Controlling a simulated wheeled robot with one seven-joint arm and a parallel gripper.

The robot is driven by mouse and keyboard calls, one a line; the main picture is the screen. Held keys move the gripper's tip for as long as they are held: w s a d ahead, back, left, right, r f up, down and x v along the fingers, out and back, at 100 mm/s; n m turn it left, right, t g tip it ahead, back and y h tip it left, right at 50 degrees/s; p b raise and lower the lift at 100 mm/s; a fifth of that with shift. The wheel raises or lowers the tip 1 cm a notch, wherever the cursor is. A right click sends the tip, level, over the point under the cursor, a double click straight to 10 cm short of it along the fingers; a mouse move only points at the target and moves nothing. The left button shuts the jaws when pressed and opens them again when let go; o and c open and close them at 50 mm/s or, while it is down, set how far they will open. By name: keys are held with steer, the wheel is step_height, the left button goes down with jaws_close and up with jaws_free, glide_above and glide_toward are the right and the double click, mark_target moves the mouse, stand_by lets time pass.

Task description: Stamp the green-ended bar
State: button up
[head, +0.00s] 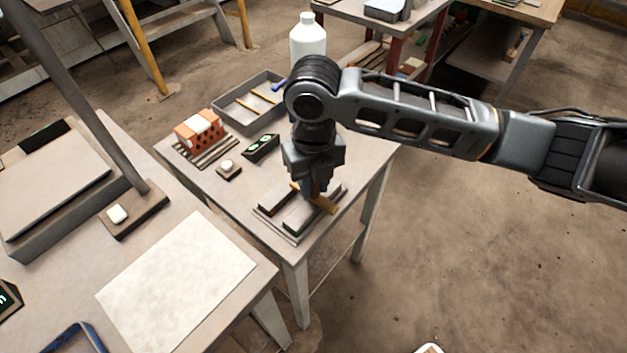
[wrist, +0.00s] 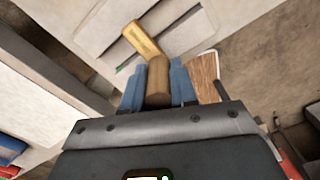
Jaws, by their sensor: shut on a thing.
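My gripper (head: 314,190) points down over a low grey fixture (head: 290,236) near the front of the small table. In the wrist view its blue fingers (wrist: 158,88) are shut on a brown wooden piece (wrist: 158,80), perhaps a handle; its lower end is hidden. Whether the held piece touches the bar is unclear.
A grey tray (head: 222,114) holding thin yellow bars, a red hollow brick (head: 200,133), a small button box (head: 229,170) and a lit display (head: 262,148) stand behind the fixture. A white bottle (head: 308,40) stands at the back. A pale sheet (head: 178,285) lies on the left table.

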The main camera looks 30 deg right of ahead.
steer(key=shift+f+b, duration=0.45)
steer(key=shift+f, duration=0.15)
stand_by(1.4)
steer(key=shift+r, duration=0.15)
steer(key=shift+r+p, duration=2.45)
steer(key=shift+r, duration=1)
